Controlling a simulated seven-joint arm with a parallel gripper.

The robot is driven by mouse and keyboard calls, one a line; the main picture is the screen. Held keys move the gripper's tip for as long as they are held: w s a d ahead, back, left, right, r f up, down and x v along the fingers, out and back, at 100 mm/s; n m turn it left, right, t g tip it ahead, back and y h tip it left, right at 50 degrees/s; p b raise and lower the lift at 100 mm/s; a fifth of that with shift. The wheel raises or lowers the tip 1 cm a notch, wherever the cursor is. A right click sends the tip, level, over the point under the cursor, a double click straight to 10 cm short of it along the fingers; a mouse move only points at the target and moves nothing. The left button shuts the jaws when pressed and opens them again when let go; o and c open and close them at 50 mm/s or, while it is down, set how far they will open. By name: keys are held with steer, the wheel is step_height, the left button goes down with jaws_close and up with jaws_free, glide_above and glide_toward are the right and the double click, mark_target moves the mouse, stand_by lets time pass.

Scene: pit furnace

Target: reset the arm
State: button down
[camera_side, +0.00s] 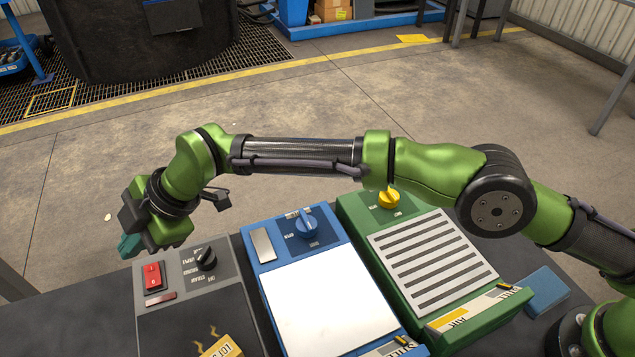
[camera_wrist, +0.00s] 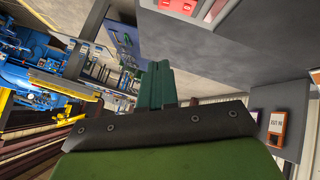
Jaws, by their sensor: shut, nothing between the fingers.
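My green arm reaches leftward across the side view above the bench. My gripper (camera_side: 130,245) is at the far left, just beyond the back left corner of the grey control box, above and apart from it. Its teal fingers are together and hold nothing. In the wrist view the fingers (camera_wrist: 157,85) stand side by side, pointing up the picture. The grey box (camera_side: 180,315) has a red switch (camera_side: 153,276) and a black knob (camera_side: 205,258). Part of the grey box's front is cut off by the frame.
A blue box (camera_side: 325,300) with a blue knob (camera_side: 306,225) and a green box (camera_side: 435,265) with a yellow knob (camera_side: 388,199) stand to the right. A blue block (camera_side: 546,290) lies right of the green box. Open floor (camera_side: 290,95) lies behind the bench.

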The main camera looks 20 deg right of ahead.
steer(key=shift+m, duration=0.4)
steer(key=f+m, duration=0.1)
steer(key=s+d+f+m, duration=0.1)
steer(key=s+d+f+h, duration=0.1)
steer(key=shift+f+m+g, duration=0.25)
steer(key=shift+m+g, duration=0.15)
steer(key=d+r+m+t+h, duration=0.1)
steer(key=d+r+m, duration=0.3)
steer(key=d, duration=0.6)
steer(key=d+r+m+h, duration=0.1)
steer(key=d+r+m, duration=0.3)
steer(key=d, duration=0.6)
steer(key=d+r+m+t+h, duration=0.1)
steer(key=d+r+m, duration=0.3)
steer(key=d, duration=0.5)
steer(key=s+d+r+m+t+h, duration=0.1)
steer(key=s+d+m, duration=0.4)
steer(key=d, duration=0.8)
steer(key=s+d+r+m+t+h, duration=0.1)
steer(key=s+d+r+m+t, duration=0.1)
steer(key=s+d+m, duration=0.4)
steer(key=s+d+t, duration=0.1)
steer(key=s+d, duration=0.3)
steer(key=d, duration=0.3)
steer(key=shift+s+d+h, duration=0.15)
steer(key=shift+s+h, duration=0.05)
steer(key=shift+h, duration=0.1)
